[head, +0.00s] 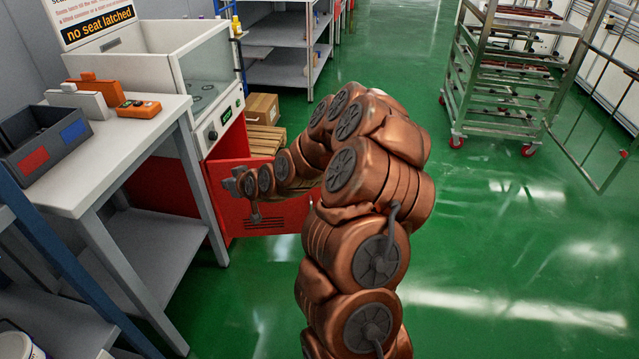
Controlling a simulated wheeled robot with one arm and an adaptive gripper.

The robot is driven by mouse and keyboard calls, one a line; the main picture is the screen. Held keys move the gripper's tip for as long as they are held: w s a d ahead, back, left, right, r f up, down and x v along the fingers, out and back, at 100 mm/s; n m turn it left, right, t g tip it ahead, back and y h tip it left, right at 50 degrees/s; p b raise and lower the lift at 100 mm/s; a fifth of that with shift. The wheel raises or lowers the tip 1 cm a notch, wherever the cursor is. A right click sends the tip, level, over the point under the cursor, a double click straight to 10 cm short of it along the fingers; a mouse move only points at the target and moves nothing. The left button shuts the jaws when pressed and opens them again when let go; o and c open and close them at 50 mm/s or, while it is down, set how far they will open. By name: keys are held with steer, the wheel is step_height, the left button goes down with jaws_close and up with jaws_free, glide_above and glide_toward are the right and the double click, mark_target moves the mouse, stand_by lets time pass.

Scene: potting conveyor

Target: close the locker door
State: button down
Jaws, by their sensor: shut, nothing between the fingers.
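The locker door (277,213) is a red panel low beneath the white machine at left centre. It stands open, swung out over the green floor. Part of the red locker body (165,187) shows behind the bench leg. My copper arm reaches left across the door and covers its upper middle. My gripper (229,184) is at the arm's left end, in front of the door's left part; it is small in view and looks shut and empty. I cannot tell whether it touches the door. The hinge side is not clear.
A white bench (150,117) with a grey bin (40,145) and orange devices stands at left. A cardboard box (262,107) and a wooden pallet (265,138) lie behind the door. A wheeled rack (505,85) stands at upper right. The green floor at right is clear.

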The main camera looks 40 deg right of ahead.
steer(key=s+d+f+m+t+h+b, duration=0.1)
steer(key=s+d+f+m+h+b, duration=0.2)
steer(key=d+f, duration=0.5)
steer(key=s+d+f+m+h+b, duration=0.1)
steer(key=s+d+f+h+b, duration=0.3)
steer(key=d, duration=0.7)
steer(key=s+d+f+m+t+h+b, duration=0.1)
steer(key=s+d+f+m+h+b, duration=0.15)
steer(key=d+f+h, duration=0.55)
steer(key=w+d+y+b, duration=0.3)
steer(key=w+d+b, duration=0.2)
steer(key=w+d, duration=0.5)
steer(key=shift+w+d+r+b, duration=0.15)
steer(key=shift+w+r+b, duration=0.25)
steer(key=shift+w, duration=0.35)
steer(key=shift+r, duration=0.1)
